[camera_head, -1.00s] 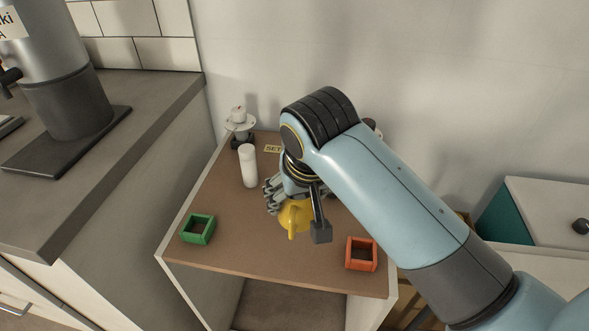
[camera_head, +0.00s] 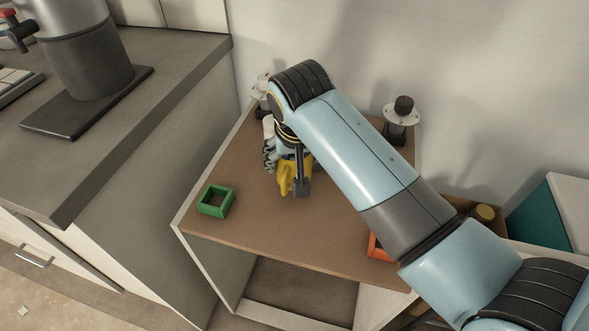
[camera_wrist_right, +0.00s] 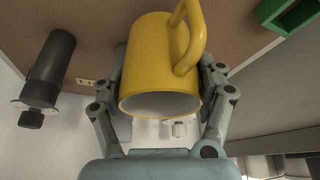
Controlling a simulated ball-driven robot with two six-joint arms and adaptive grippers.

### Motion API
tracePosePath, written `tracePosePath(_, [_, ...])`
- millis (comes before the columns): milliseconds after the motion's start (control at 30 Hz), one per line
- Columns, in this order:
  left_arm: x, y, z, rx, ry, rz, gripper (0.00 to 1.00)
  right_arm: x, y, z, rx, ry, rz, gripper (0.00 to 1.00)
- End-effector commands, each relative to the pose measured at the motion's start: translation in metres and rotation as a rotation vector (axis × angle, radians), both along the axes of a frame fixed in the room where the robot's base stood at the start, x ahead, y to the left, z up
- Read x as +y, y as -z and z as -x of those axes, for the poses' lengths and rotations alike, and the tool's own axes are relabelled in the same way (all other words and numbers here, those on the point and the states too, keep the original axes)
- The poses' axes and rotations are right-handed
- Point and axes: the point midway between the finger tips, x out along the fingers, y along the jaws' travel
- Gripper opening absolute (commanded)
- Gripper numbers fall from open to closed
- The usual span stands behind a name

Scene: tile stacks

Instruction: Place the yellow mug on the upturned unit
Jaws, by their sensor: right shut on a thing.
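The yellow mug (camera_head: 285,181) is in my right gripper (camera_head: 286,162), over the brown top of the upturned unit (camera_head: 290,235). In the right wrist view the mug (camera_wrist_right: 150,60) sits between the two fingers (camera_wrist_right: 165,85), with its open mouth toward the camera and its handle at upper right. The right gripper is shut on the mug's sides. I cannot tell whether the mug touches the brown surface. My left gripper is not in view.
A green square frame (camera_head: 230,203) lies at the unit's left; an orange one (camera_head: 378,248) is partly behind my right arm. A black-topped stand (camera_head: 402,118) is at back right. A white cylinder (camera_head: 268,125) is close behind the gripper. The brown top's front middle is clear.

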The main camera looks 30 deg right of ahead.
Motion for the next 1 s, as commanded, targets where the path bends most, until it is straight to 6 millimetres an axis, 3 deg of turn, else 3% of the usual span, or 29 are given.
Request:
tracePosePath(200, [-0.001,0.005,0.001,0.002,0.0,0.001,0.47,0.0,0.033,0.001,0.001,0.0,0.0,0.29])
tracePosePath(600, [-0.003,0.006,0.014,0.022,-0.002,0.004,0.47,0.0,0.038,0.0,-0.001,0.0,0.0,0.29])
tracePosePath(633, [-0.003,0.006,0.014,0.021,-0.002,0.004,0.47,0.0,0.039,0.001,0.001,0.0,0.0,0.73])
tracePosePath(833, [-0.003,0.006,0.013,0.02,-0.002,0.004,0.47,0.0,0.039,0.001,0.001,0.0,0.0,0.99])
tracePosePath(1000, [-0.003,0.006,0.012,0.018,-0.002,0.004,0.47,0.0,0.039,0.001,0.001,0.0,0.0,1.0])
